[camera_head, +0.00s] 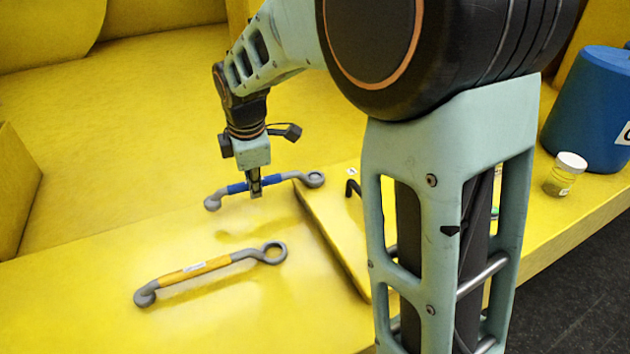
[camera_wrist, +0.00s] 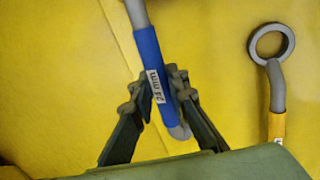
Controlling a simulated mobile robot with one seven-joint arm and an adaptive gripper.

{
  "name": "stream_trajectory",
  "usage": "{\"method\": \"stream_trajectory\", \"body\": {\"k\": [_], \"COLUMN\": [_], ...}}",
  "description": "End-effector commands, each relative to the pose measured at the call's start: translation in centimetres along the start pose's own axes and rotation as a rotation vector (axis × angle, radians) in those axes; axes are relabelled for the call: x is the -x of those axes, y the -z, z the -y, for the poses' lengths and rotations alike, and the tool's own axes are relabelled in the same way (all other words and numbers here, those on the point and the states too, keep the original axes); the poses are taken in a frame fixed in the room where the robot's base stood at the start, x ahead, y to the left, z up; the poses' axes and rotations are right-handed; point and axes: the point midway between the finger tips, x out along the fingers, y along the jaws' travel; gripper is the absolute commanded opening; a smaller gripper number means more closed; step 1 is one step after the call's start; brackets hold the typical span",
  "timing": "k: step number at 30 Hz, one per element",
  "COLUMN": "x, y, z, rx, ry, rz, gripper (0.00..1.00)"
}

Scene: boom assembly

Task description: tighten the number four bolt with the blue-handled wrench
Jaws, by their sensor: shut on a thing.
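The blue-handled wrench (camera_head: 238,188) lies across the middle of the head view, its ring end at the right by the edge of a raised yellow plate. My gripper (camera_head: 256,190) comes down on its blue handle from above and is shut on it. In the wrist view the fingers (camera_wrist: 160,95) stand on both sides of the blue handle (camera_wrist: 148,60), which bears a white size label. I cannot tell whether the wrench is lifted off the surface. No bolt can be made out; my arm covers much of the plate.
A yellow-handled wrench (camera_head: 205,268) lies nearer the front; its ring shows in the wrist view (camera_wrist: 272,70). The raised yellow plate (camera_head: 325,225) bears a dark bent rod (camera_head: 352,187). A blue container (camera_head: 590,110) and a small clear jar (camera_head: 563,178) stand at the right.

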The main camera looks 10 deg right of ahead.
Motion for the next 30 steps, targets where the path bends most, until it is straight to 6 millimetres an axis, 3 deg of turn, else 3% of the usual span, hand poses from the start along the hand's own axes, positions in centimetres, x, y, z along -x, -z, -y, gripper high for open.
{"method": "stream_trajectory", "body": {"k": [30], "x": [-0.22], "y": [-0.11], "z": [-1.03], "rx": [-0.075], "ry": [-0.001], "rz": [0.02], "gripper": [0.0]}}
